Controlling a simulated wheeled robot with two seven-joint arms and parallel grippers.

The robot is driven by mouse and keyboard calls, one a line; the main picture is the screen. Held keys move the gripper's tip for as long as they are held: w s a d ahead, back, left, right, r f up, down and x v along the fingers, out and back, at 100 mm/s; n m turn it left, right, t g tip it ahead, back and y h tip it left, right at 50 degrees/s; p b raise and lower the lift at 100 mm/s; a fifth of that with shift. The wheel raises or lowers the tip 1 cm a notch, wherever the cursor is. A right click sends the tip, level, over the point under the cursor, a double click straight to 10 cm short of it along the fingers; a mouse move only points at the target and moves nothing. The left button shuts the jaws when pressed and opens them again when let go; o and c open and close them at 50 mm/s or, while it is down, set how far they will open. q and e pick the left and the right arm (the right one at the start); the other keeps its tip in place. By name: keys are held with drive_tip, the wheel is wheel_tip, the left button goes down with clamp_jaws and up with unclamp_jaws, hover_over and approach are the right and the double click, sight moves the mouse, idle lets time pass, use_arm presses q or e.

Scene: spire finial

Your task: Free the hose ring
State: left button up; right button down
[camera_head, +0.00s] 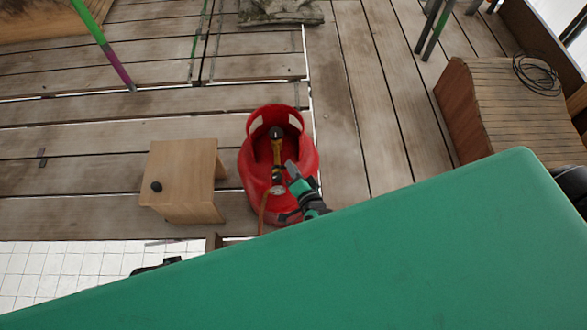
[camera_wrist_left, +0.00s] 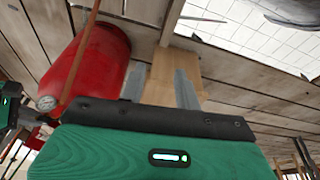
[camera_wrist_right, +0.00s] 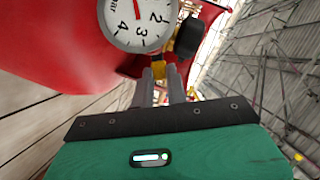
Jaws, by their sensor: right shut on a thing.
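A red gas cylinder (camera_head: 255,165) with a collar stands on the deck, and a dark knob (camera_head: 276,133) and a yellow-brown fitting (camera_head: 277,153) show inside the collar. A round gauge (camera_wrist_right: 137,20) sits on the fitting. An orange-brown hose (camera_head: 263,212) runs down past the cylinder. My right gripper (camera_head: 293,172) reaches in at the fitting, its fingers close together below the gauge in the right wrist view. They are shut on the hose ring, which the fingers mostly hide. My left gripper (camera_wrist_left: 160,82) is open and empty, apart from the cylinder.
A small wooden stool (camera_head: 185,165) with a black knob on it stands left of the cylinder. My green body covers the lower right of the head view. A wooden bench (camera_head: 500,110) with a coiled cable (camera_head: 537,75) is at the right.

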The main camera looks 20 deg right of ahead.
drive_tip(key=c, duration=1.4)
unclamp_jaws()
